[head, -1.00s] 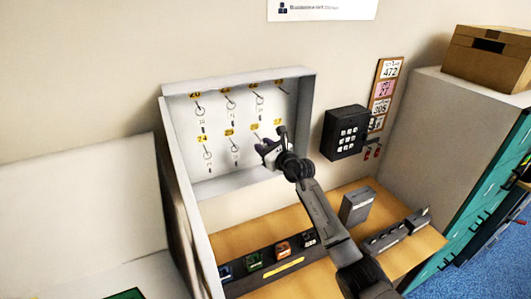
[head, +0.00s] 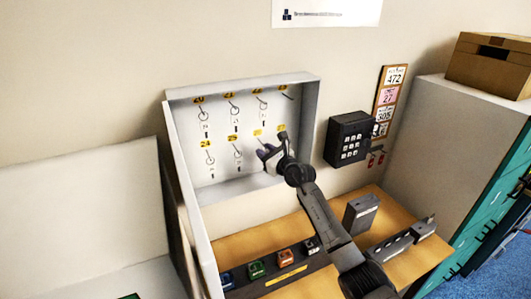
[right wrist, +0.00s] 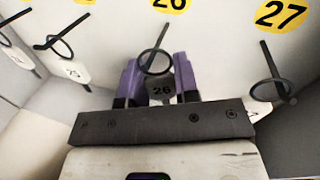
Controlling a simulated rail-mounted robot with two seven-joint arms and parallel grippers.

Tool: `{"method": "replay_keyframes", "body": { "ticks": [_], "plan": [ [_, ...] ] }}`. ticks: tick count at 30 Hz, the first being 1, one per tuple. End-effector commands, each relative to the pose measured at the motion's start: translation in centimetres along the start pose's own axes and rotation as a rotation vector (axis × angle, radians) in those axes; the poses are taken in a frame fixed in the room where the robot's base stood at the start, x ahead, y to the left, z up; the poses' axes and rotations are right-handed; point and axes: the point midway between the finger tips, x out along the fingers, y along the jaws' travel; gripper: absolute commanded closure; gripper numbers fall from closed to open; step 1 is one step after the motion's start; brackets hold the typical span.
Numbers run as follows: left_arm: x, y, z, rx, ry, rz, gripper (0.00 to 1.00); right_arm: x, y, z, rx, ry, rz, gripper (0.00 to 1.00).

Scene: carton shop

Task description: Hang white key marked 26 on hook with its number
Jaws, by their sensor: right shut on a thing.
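The key marked 26 (right wrist: 160,90) is in the right wrist view, its tag in shadow and held between the purple fingers. My right gripper (right wrist: 157,80) is shut on it, and in the head view my right gripper (head: 267,154) is at the lower right of the key cabinet's back panel. The key's ring (right wrist: 156,62) overlaps the tip of the dark hook (right wrist: 160,38) under the yellow label 26 (right wrist: 170,4). I cannot tell whether the ring is around the hook or only in front of it. My left gripper is not in view.
The open key cabinet (head: 316,105) has side walls close to the gripper. A neighbouring hook under label 27 (right wrist: 281,14) carries a ring and a white tag. Another keyed hook (right wrist: 60,40) is to the left. A black keypad (head: 348,138) is on the wall to the right.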

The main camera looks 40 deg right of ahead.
Motion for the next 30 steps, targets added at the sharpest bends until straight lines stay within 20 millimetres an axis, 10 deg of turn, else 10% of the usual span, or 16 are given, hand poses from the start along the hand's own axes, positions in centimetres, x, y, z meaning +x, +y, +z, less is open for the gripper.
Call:
{"method": "replay_keyframes", "body": {
  "ticks": [5, 6, 15, 30],
  "plan": [
    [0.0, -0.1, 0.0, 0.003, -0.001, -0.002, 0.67, 0.0, 0.0, 0.0, 0.0, 0.0, 0.0, 0.93],
    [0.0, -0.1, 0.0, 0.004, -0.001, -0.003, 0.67, 0.0, 0.0, 0.0, 0.0, 0.0, 0.0, 0.69],
    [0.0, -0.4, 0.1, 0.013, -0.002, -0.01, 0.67, 0.0, 0.0, 0.0, 0.0, 0.0, 0.0, 0.41],
    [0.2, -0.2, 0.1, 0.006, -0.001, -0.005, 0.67, -2.1, 0.0, -0.1, -0.003, 0.0, 0.001, 0.41]
  ]
}}
